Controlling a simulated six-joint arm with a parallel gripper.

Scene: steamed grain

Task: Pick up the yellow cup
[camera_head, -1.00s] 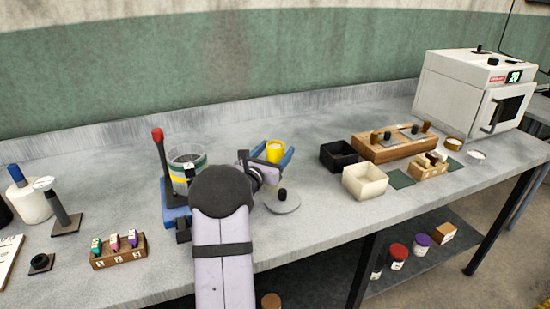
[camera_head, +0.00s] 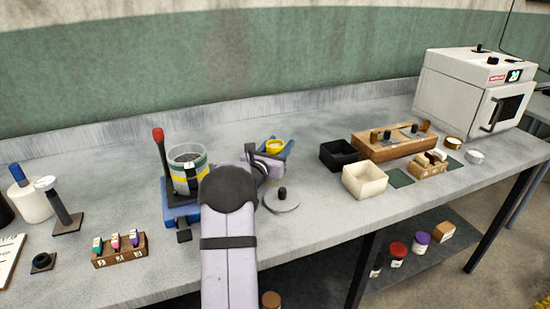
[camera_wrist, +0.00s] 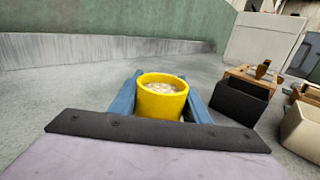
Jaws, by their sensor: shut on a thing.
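The yellow cup (camera_wrist: 162,100) is upright between the two blue fingers of my gripper (camera_wrist: 160,98) in the wrist view. It holds pale, whitish grain-like contents. The fingers are shut on it, one on each side. In the head view the cup (camera_head: 274,146) shows only its upper part behind my wrist, with the gripper (camera_head: 275,149) around it. My arm hides the lower part of the cup there, so I cannot tell from that view whether it touches the table.
A glass jar (camera_head: 188,170) on a blue stand is left of my arm. A round grey lid (camera_head: 283,202) lies just right of my wrist. A black box (camera_head: 339,155), a cream box (camera_head: 365,181) and a wooden rack (camera_head: 390,146) are to the right. Table behind the cup is clear.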

